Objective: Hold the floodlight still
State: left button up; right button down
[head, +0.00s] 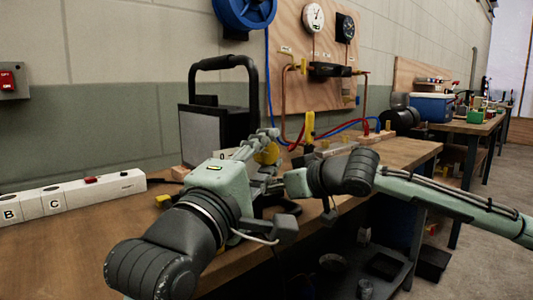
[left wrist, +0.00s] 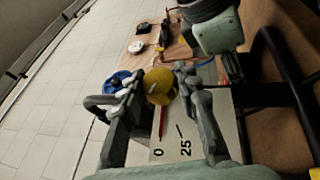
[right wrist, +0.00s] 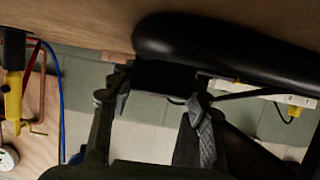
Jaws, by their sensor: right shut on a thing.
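The floodlight (head: 204,135) stands upright on the bench, black with a grey front panel and a tall black handle. In the head view, my right gripper (head: 293,182) reaches in from the right, and its fingertips are hidden behind my left wrist. In the right wrist view, its fingers (right wrist: 160,90) are closed on a black part of the floodlight (right wrist: 165,74). My left gripper (head: 255,143) is in front of the floodlight's right side. In the left wrist view, its fingers (left wrist: 160,82) are apart, with a yellow round thing (left wrist: 159,87) showing between them.
A white power strip (head: 72,198) lies at the bench's left. A board with gauges (head: 300,70) and red and blue hoses hangs behind. A pale plate with a scale (left wrist: 185,140) shows below the left fingers. A second bench with a blue cooler (head: 434,107) stands farther right.

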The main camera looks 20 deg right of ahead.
pick_arm(q)
jog(key=o, duration=0.4)
jog(key=r, duration=0.9)
jog(key=shift+s+r, duration=0.25)
pick_arm(e)
jog(key=shift+f, duration=0.35)
pick_arm(q)
jog(key=shift+r, duration=0.5)
pick_arm(e)
jog(key=shift+d+r, duration=0.1)
pick_arm(q)
jog(key=shift+w+f, duration=0.1)
jog(key=shift+w, duration=0.1)
pick_arm(e)
jog(key=shift+r, duration=0.15)
pick_arm(q)
jog(key=shift+f, duration=0.1)
pick_arm(e)
jog(key=shift+w+r, duration=0.1)
